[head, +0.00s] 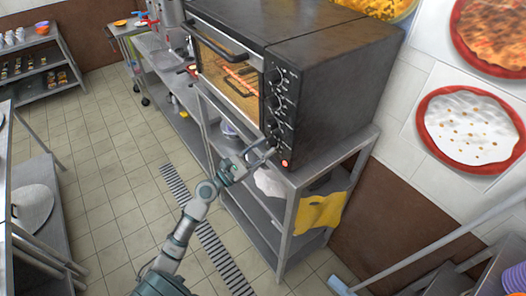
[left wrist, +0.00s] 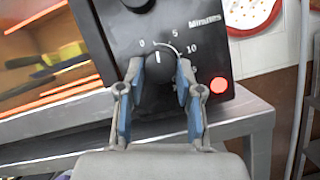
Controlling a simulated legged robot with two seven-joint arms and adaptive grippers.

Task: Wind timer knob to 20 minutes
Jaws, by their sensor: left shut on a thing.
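The oven (head: 330,85) is a dark box with a glass door and a column of knobs on its front panel. The timer knob (left wrist: 160,66) is the lowest one, black, with a white mark pointing up near the 0 end of a dial printed 0, 5, 10 and "Minutes". My left gripper (left wrist: 158,75) has its two fingers on either side of the knob, shut on it. In the head view the left gripper (head: 262,153) is at the bottom of the panel. A red light (head: 284,163) glows beside the knob. Lower dial numbers are partly hidden by a finger. My right gripper is not in view.
The oven stands on a metal rack (head: 290,185) with a yellow cloth (head: 320,212) hanging below. A handle or pole (head: 430,245) leans at the lower right. Tiled floor (head: 115,190) is open to the left.

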